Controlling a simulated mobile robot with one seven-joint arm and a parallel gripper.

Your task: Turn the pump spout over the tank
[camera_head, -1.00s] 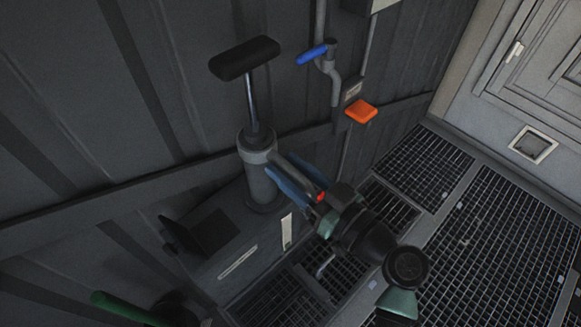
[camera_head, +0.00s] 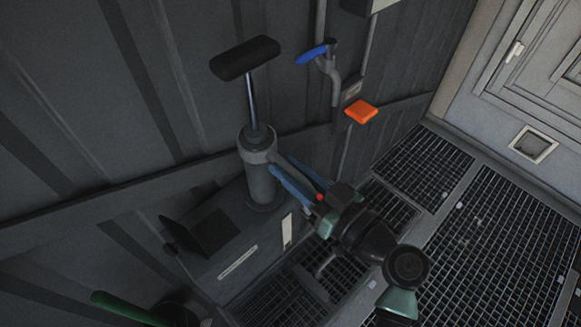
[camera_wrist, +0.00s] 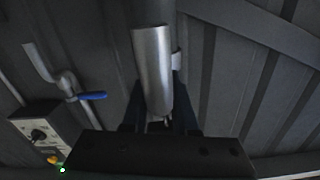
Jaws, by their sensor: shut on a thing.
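The pump (camera_head: 262,182) is an upright grey cylinder with a black T-shaped handle (camera_head: 244,57) raised on a thin rod. It stands on the dark grey tank (camera_head: 262,252). Its grey spout (camera_head: 291,170) slopes out from the collar toward the lower right. My gripper (camera_head: 280,162) has its blue fingers on either side of the spout and is shut on it. In the wrist view the spout (camera_wrist: 153,70) shows as a metal tube between the dark fingers. My gripper body hides the spout's far end.
A dark open flap or box (camera_head: 205,232) is on the tank's left. A pipe with a blue lever (camera_head: 312,54) and an orange box (camera_head: 361,111) are on the ribbed wall behind. Floor grating (camera_head: 490,250) lies to the right. A green bar (camera_head: 125,305) is at lower left.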

